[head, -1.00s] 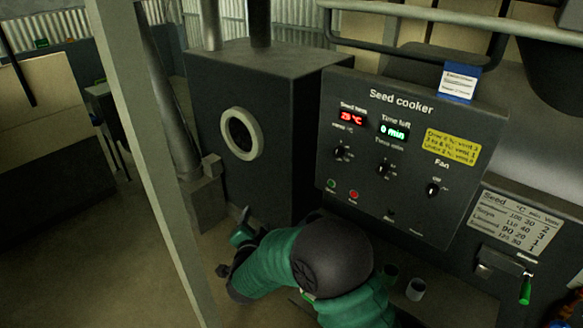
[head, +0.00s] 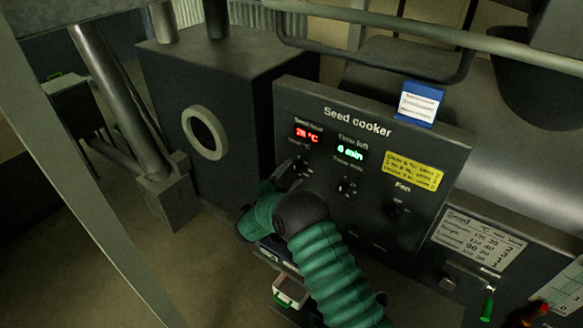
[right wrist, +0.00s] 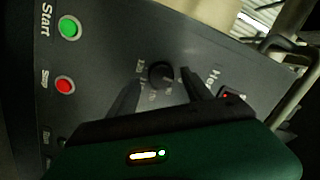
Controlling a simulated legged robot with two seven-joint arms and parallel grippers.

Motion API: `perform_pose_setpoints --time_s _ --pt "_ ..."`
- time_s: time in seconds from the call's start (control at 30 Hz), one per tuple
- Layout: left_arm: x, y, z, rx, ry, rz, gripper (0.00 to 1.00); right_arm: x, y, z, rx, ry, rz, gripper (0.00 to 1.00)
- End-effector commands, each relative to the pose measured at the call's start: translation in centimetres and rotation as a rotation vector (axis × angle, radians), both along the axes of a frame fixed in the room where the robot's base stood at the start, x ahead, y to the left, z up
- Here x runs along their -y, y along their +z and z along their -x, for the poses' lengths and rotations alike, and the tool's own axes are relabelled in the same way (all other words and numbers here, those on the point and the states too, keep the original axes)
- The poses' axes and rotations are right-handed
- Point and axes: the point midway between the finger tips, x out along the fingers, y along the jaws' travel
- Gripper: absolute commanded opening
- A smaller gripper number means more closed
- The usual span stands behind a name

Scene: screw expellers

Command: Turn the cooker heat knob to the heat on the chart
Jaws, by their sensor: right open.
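The dark seed cooker panel (head: 375,125) carries a lit red temperature display (head: 306,134) and a green time display (head: 350,151). The heat knob (head: 301,168) is below the red display, partly hidden by my gripper. My right gripper (head: 285,178) is at the panel. In the right wrist view its open fingers (right wrist: 162,88) point at the round dark heat knob (right wrist: 160,73), one finger on each side; I cannot tell whether they touch it. The seed chart (head: 478,240) is a pale plate at the lower right, listing temperatures, minutes and vent numbers. My left gripper is not in view.
The time knob (head: 346,188) and fan knob (head: 398,208) are to the right. The green start button (right wrist: 70,28) and red stop button (right wrist: 65,85) show in the wrist view. A blue-and-white card (head: 418,103) is on the panel top; a rail (head: 440,35) runs above.

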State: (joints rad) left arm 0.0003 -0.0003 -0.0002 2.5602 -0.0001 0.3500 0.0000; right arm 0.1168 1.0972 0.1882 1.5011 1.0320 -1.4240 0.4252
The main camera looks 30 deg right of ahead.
Motion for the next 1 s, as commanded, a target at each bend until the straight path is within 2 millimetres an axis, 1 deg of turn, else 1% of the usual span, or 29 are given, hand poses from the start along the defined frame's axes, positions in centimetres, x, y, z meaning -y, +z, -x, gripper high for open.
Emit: perform_pose_setpoints --time_s 0.03,0.1,0.4,0.47,0.8,0.87,1.0 --pt "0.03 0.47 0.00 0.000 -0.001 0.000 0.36 0.57 0.16 -0.34 0.000 -0.001 0.000 0.58" --pt "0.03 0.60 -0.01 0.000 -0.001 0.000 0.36 0.92 0.13 -0.70 -0.001 -0.001 0.001 0.58" --pt "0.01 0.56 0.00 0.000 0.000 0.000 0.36 1.08 0.04 -1.08 -0.001 0.001 0.005 0.58" --pt "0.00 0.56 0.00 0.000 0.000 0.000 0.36 1.17 0.02 -1.07 -0.001 0.001 0.004 0.52" --pt "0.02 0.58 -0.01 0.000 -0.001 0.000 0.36 1.37 0.25 -0.82 0.004 -0.001 0.004 0.07" --pt "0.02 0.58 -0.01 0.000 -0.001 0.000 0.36 1.36 0.30 -0.80 0.003 -0.003 0.006 0.00" --pt "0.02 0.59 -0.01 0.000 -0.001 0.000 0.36 1.42 0.37 -0.75 0.004 -0.006 0.008 0.00"
